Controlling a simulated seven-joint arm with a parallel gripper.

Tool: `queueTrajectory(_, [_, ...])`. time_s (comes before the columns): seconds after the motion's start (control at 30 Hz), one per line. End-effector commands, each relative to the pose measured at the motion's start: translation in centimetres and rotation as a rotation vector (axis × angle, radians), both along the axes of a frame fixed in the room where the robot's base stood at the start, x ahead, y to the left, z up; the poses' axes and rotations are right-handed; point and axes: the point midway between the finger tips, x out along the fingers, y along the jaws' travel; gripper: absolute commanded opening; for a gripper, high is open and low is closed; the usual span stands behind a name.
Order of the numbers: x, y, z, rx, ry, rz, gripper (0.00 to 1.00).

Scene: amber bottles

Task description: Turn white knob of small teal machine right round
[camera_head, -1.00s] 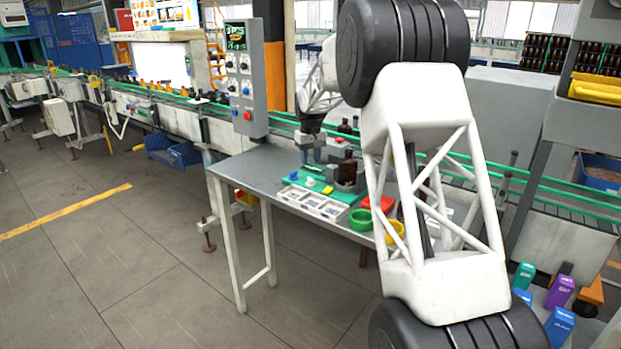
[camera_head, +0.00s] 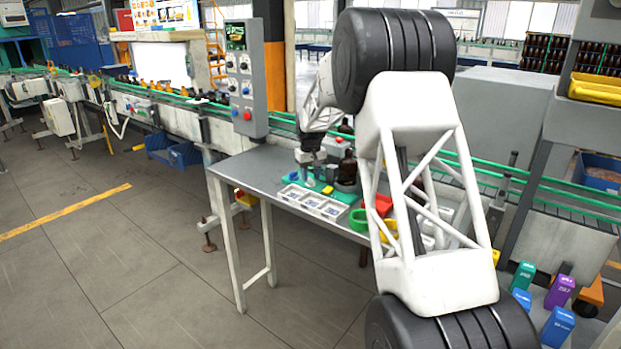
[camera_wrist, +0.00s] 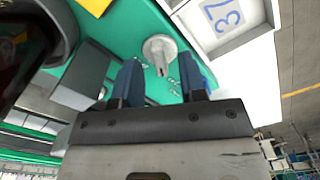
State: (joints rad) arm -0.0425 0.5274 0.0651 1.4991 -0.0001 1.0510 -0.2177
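The small teal machine (camera_wrist: 120,25) shows in the wrist view as a teal plate; in the head view it lies on the table as a teal base (camera_head: 346,197), partly behind my gripper. Its white knob (camera_wrist: 158,46) is a round disc with a raised grip bar. My gripper (camera_wrist: 160,66) is open, its two blue-padded fingers to either side of the knob's grip bar. A gap shows between each finger and the bar; I cannot tell how far the tips are above the plate. In the head view, my gripper (camera_head: 309,175) is low over the machine and hides most of the knob.
White trays with number cards (camera_head: 312,203) lie along the table's front edge, close to the machine. A dark bottle (camera_head: 348,168) stands just behind. The table's left part (camera_head: 240,170) is clear.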

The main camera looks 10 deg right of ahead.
Motion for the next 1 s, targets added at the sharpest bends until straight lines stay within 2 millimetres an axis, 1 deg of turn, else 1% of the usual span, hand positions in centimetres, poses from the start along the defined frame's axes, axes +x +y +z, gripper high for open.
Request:
queueTrajectory(0.1, [0.01, -0.01, -0.88, 0.0, 0.0, 0.0, 0.38])
queueTrajectory(0.2, [0.03, 0.0, -1.22, 0.0, -0.001, 0.0, 0.38])
queueTrajectory(0.5, [0.03, 0.01, -1.33, 0.0, -0.001, 0.0, 0.38])
queueTrajectory(0.57, [0.02, 0.0, -1.32, 0.0, -0.001, 0.0, 0.31])
queueTrajectory(0.6, [0.02, 0.0, -1.32, 0.0, -0.001, 0.0, 0.24])
queueTrajectory(0.77, [0.02, 0.0, -1.32, 0.0, -0.001, 0.0, 0.0])
queueTrajectory(1.0, [0.02, 0.01, -1.3, 0.0, -0.001, -0.004, 0.0])
